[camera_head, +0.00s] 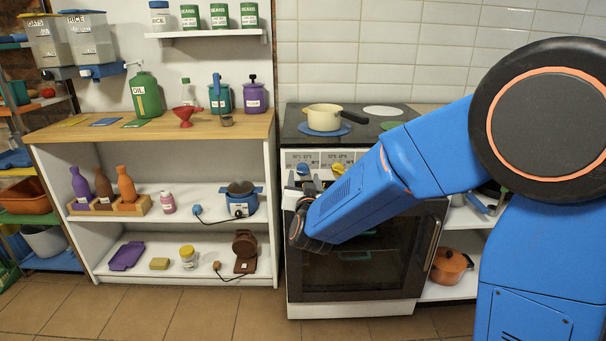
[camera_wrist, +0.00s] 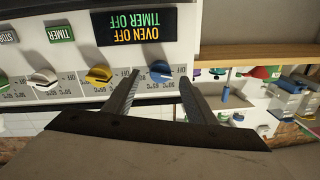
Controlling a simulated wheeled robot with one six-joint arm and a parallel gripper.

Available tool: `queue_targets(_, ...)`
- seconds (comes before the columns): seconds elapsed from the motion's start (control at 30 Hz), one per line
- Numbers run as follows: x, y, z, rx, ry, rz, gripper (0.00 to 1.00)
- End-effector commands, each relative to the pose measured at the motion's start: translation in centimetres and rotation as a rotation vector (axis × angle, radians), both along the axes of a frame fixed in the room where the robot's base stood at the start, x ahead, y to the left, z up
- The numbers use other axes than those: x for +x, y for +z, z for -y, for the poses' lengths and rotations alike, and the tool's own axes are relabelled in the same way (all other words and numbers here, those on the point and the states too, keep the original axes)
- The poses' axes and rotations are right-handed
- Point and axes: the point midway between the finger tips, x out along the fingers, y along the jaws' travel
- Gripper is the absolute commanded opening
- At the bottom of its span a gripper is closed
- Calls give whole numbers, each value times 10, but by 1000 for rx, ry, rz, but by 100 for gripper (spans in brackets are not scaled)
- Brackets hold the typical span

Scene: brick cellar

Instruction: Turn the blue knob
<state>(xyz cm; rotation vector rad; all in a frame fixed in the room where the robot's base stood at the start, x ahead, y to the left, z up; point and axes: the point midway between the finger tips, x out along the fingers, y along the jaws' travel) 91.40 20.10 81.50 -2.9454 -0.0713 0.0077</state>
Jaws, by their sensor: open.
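The blue knob (camera_head: 303,168) is on the white front panel of the oven, left of a yellow knob (camera_head: 338,168). In the wrist view the blue knob (camera_wrist: 160,71) shows just beyond and between the two fingertips. My gripper (camera_wrist: 159,82) is open and empty, its fingers pointing at the panel. No contact with the knob can be made out. In the head view my gripper (camera_head: 296,192) is in front of the oven's upper left, just below the blue knob, partly hidden by my arm.
A display (camera_wrist: 134,32) reads "OVEN OFF, TIMER OFF". A white knob (camera_wrist: 42,78) and a yellow knob (camera_wrist: 98,74) sit beside the blue one. A cream pan (camera_head: 322,116) stands on the hob (camera_head: 358,134). A shelf unit (camera_head: 183,236) stands left of the oven.

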Motion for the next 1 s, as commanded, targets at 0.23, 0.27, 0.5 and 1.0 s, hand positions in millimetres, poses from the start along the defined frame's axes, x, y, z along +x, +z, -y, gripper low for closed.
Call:
queue_targets(0.23, 33, 0, -1, 0, -1, 0, 51)
queue_targets(0.27, 35, 0, -2, 0, -1, 0, 51)
queue_targets(0.5, 44, 0, -2, 1, -1, 0, 51)
queue_targets(1.0, 43, 0, -2, 1, 0, 0, 10)
